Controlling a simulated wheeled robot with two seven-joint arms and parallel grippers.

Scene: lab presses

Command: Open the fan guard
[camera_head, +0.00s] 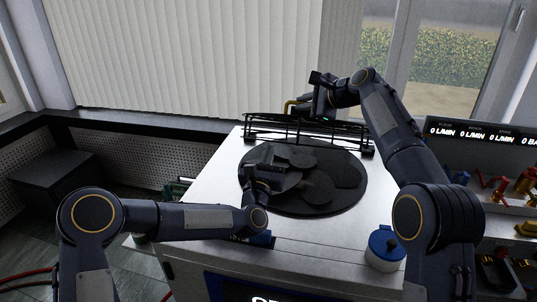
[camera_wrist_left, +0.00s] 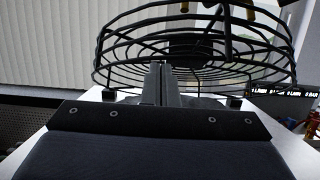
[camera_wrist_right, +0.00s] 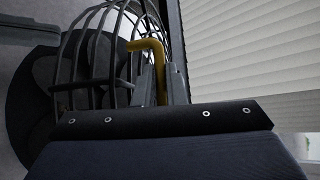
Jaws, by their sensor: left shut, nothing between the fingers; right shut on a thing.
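The fan guard (camera_head: 310,130) is a black wire cage at the back of the white cabinet (camera_head: 215,185), swung up clear of the round black fan (camera_head: 335,185). It also fills the upper left wrist view (camera_wrist_left: 195,50). My right gripper (camera_wrist_right: 160,85) is shut on the guard's yellow handle (camera_wrist_right: 148,45); in the head view the handle (camera_head: 290,106) shows at the guard's top left. My left gripper (camera_head: 265,165) is shut and empty above the fan's left part, in front of the guard. The left fingers (camera_wrist_left: 160,82) stand together in the left wrist view.
A blue-lidded container (camera_head: 384,245) stands at the cabinet's front right. A bench with red and yellow fittings (camera_head: 500,190) and a display (camera_head: 475,133) is at the right. Blinds (camera_head: 190,60) and a window are behind the cabinet.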

